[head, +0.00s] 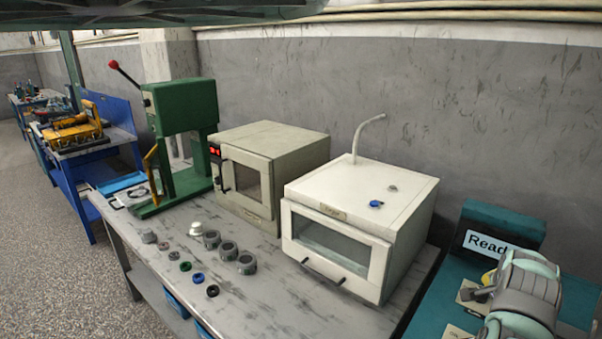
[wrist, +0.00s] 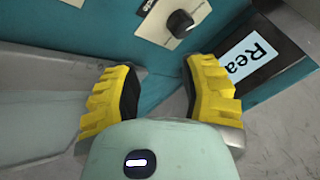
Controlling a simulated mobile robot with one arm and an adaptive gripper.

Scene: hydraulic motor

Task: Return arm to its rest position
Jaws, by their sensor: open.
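My gripper (wrist: 160,95) is open in the wrist view, its two yellow ridged fingers with dark pads spread apart and nothing between them. It is over a teal surface (wrist: 110,35) that holds a dark knob-like part (wrist: 181,23) on a pale plate. In the head view my arm (head: 525,295) is folded at the lower right, in front of the teal stand (head: 505,222) with the "Ready" label (head: 487,243). A bit of yellow shows by the arm there; the fingers are mostly hidden in that view.
A grey workbench (head: 270,290) carries a white oven (head: 350,225), a beige oven (head: 268,170) and a green press (head: 180,125). Several rings and small parts (head: 228,250) lie along its front. A blue workbench (head: 85,165) stands at the left. The floor (head: 50,270) at the left is clear.

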